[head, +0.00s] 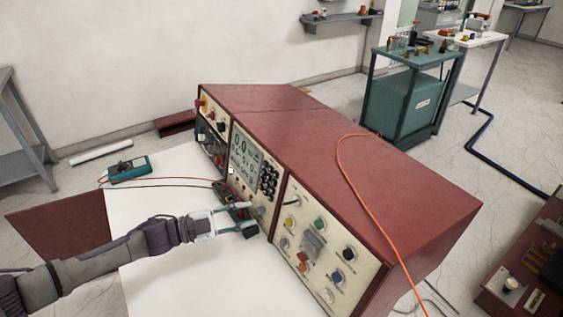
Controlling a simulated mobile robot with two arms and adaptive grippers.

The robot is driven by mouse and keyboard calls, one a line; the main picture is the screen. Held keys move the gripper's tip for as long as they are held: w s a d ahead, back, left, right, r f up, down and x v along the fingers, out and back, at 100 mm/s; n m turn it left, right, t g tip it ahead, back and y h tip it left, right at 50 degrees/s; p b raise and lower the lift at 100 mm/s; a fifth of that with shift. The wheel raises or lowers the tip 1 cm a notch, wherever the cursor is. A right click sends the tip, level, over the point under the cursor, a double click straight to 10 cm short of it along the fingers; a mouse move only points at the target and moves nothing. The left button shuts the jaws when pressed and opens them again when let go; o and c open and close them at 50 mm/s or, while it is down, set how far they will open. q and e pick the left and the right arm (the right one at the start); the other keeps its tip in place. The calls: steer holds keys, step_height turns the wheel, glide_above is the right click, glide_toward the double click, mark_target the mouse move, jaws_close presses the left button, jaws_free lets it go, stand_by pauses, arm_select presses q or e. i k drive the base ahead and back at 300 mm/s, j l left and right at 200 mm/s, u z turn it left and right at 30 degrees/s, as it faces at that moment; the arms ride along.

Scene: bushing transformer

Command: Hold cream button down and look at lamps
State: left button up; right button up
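My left gripper (246,220) reaches in from the left over the white tabletop. Its two dark fingertips are apart, close to the lower front of the red console (370,180). A small pale knob or button (262,211) on the console front is just beyond the fingertips; I cannot tell whether they touch it. No button is clearly readable as cream. The console's right panel has round coloured fittings, among them green (320,223), red (302,267) and blue (337,275); which are lamps, and whether any is lit, is unclear. My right gripper is out of view.
An orange cable (345,165) lies over the console top. A teal multimeter (130,169) with red and black leads lies on the white tabletop (160,280). A teal cabinet (400,105) stands behind. A red unit (530,265) is at the lower right.

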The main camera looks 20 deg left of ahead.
mark_target(325, 294)
steer(key=k+j, duration=0.2)
steer(key=j, duration=0.15)
steer(key=k+j, duration=0.2)
steer(key=j, duration=0.15)
steer(key=k+j, duration=0.15)
steer(key=j, duration=0.2)
steer(key=k+j, duration=0.2)
steer(key=j, duration=0.15)
steer(key=k+j, duration=0.2)
steer(key=j, duration=0.15)
